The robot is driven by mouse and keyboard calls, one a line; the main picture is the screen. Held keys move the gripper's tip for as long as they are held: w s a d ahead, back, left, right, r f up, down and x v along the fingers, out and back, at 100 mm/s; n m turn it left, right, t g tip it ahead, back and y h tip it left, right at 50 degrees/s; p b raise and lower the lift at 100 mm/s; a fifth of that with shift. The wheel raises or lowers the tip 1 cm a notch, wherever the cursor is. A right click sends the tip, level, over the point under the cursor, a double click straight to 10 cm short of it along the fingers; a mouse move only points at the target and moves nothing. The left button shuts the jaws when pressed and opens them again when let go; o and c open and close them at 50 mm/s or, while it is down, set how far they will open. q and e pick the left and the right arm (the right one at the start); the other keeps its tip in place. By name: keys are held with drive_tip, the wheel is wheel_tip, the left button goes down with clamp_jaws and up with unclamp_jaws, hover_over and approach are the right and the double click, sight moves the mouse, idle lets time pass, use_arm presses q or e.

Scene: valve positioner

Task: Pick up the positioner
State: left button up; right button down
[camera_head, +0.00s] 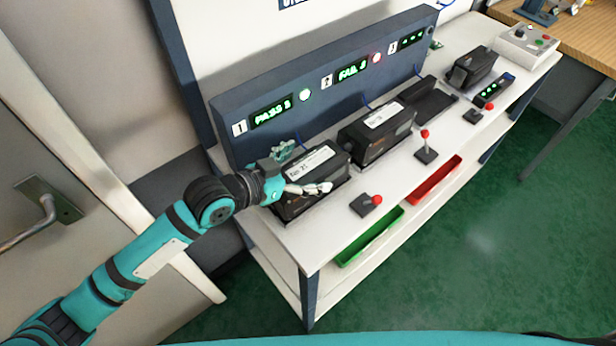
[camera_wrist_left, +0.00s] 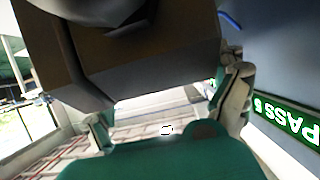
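The nearest positioner (camera_head: 316,168), a black box with a white label on top, sits at station 1 on the white bench. Its dark body (camera_wrist_left: 140,60) fills the top of the left wrist view. My left gripper (camera_head: 298,172) is at its left end, with fingers spread wide, one towards the panel and one on the near side. In the wrist view the fingers (camera_wrist_left: 168,112) lie either side of the box; firm contact cannot be made out. A second positioner (camera_head: 378,133) sits at station 2 and another dark unit (camera_head: 472,68) farther right. My right gripper is out of view.
A blue panel (camera_head: 225,118) behind shows green PASS at station 1 and FAIL with a red light at station 2. Red-knobbed levers (camera_head: 424,146) stand along the bench front (camera_head: 330,225). Green (camera_head: 370,238) and red (camera_head: 436,180) bins sit below. A door is at left.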

use_arm(q)
drive_tip(key=c, duration=1.6)
drive_tip(key=shift+w+r, duration=0.1)
drive_tip(key=shift+r, duration=0.1)
drive_tip(key=shift+c, duration=0.2)
